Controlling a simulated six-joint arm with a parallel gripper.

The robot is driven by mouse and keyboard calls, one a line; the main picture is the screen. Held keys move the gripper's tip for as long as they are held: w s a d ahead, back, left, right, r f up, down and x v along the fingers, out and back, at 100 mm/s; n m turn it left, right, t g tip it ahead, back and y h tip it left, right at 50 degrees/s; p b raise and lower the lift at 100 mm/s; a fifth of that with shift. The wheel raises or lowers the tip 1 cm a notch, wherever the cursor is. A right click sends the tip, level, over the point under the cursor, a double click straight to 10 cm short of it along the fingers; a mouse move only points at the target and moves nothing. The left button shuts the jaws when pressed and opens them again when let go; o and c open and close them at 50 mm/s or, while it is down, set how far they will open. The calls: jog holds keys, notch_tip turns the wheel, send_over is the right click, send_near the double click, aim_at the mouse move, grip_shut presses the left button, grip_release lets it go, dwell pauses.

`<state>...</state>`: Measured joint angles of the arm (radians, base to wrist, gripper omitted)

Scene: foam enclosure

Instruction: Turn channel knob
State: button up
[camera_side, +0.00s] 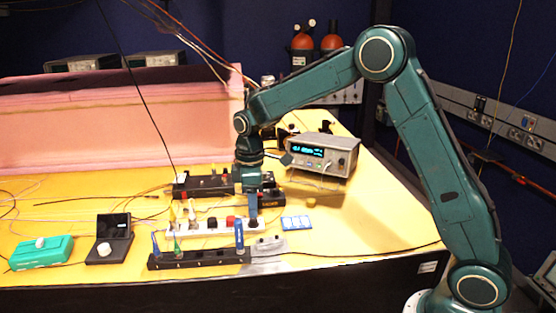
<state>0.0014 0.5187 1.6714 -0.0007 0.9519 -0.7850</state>
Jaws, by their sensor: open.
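My gripper (252,207) points down over the right end of a white strip (205,229) carrying small coloured parts, one of them red. Its jaws are open; the fingertips are small and dark, and I cannot tell whether they touch anything. I cannot tell for certain which part is the channel knob. A green box (58,255) at the front left has a white knob (40,243) on top. A black device with a raised screen (113,228) beside it has a white round knob (104,249). A bench instrument (320,153) with a lit blue display also has small front controls.
A black rack (198,259) with a blue upright tool (239,236) stands in front of the white strip. Dark modules (205,187) lie behind it. Blue cards (296,223) lie to its right. Pink foam (100,130) walls the back. Loose cables cross the yellow table (370,225), whose right side is mostly clear.

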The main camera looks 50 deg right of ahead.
aim_at(253, 222)
jog(key=shift+f, duration=2.15)
jog(key=shift+c, duration=0.2)
grip_shut()
